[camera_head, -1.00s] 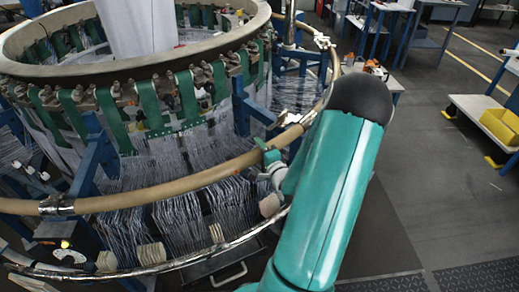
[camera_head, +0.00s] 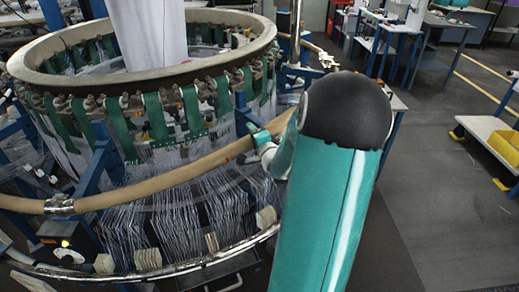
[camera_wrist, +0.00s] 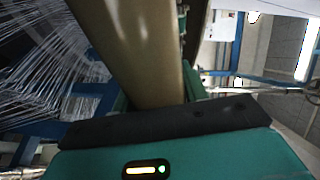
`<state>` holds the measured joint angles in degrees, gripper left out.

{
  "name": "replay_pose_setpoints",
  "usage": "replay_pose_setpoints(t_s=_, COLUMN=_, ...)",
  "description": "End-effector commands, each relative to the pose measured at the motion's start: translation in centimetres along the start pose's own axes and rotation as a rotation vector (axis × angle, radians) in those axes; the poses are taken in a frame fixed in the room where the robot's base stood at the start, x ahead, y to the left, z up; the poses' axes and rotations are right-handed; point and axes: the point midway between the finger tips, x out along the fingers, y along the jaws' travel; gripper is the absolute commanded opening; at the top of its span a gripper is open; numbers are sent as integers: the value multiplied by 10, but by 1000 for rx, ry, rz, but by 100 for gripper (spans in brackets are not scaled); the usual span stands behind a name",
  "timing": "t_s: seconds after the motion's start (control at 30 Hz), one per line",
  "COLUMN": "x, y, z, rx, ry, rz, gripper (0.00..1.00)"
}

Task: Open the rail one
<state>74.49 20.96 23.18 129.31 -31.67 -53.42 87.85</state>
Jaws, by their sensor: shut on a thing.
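The rail (camera_head: 165,180) is a tan, curved tube around the front of the circular loom, with a metal clamp (camera_head: 59,205) at its left. My gripper (camera_head: 260,137) is shut on the rail near the right, where my arm hides the part beyond. In the wrist view the rail (camera_wrist: 135,45) runs from the top edge down between the green fingers of my gripper (camera_wrist: 155,98). The grasped part of the rail stands clearly above the lower metal ring (camera_head: 205,262). The rail's right end is hidden behind my arm.
The loom's upper ring (camera_head: 50,75) with green straps stands behind the rail. Blue posts (camera_head: 98,160) and strands (camera_head: 180,205) lie close inside it. Another tan tube section (camera_head: 305,43) shows behind my arm. A white bench (camera_head: 490,135) stands at the right; the floor between is open.

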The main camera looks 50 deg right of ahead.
Motion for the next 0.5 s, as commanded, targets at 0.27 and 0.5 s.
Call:
replay_pose_setpoints(t_s=0.27, x=3, y=-51, z=5, rx=-80, ry=1, rz=31, gripper=3)
replay_pose_setpoints(t_s=0.5, x=4, y=-97, z=12, rx=-155, ry=-2, rz=59, gripper=3)
